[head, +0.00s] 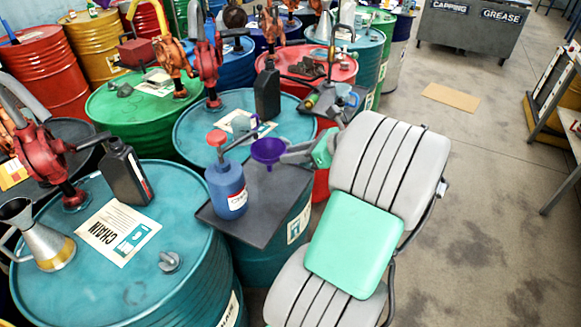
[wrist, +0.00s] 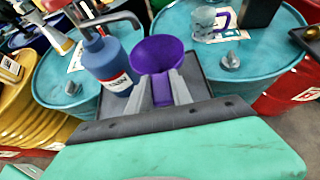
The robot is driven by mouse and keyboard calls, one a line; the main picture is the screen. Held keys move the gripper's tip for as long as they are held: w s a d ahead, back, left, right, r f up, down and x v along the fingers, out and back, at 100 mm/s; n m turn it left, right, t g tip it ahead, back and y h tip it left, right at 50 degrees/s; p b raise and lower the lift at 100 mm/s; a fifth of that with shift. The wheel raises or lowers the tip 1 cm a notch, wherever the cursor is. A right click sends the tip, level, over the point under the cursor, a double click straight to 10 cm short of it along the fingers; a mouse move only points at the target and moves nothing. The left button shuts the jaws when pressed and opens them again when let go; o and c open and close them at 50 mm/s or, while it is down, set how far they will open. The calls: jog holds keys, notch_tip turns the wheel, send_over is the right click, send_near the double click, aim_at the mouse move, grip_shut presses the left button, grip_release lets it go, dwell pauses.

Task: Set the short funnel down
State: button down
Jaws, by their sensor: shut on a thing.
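The short funnel is purple with a wide round cup; it shows in the head view (head: 268,149) and in the wrist view (wrist: 158,53). My gripper (head: 285,157) is shut on it, and in the wrist view the two grey fingers (wrist: 163,92) pinch its purple lower part. The cup faces up and looks roughly upright. It is over the far part of a dark flat tray (head: 262,201) on a teal drum, right of a blue pump bottle (head: 229,189). Whether its spout touches the tray is hidden by the fingers.
The pump bottle's spout reaches close to the funnel. A front drum (head: 95,280) holds a metal funnel can (head: 45,240), a black bottle (head: 125,172) and a label sheet (head: 118,232). The tray's front is bare. Open floor (head: 480,200) lies to the right.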

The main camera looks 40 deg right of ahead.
jog(key=shift+w+d+f, duration=0.3)
jog(key=shift+w+f, duration=0.05)
jog(key=shift+f, duration=0.15)
jog(key=shift+w+d+f, duration=0.25)
jog(key=shift+w+f, duration=0.1)
jog(key=shift+f, duration=0.15)
jog(key=shift+w+d+f, duration=0.1)
jog(key=shift+f, duration=0.9)
jog(key=shift+w+d+f, duration=0.1)
jog(key=shift+f, duration=0.85)
jog(key=shift+f, duration=0.1)
jog(key=c, duration=1.1)
grip_release()
jog(key=shift+c, duration=0.2)
jog(key=v, duration=1.2)
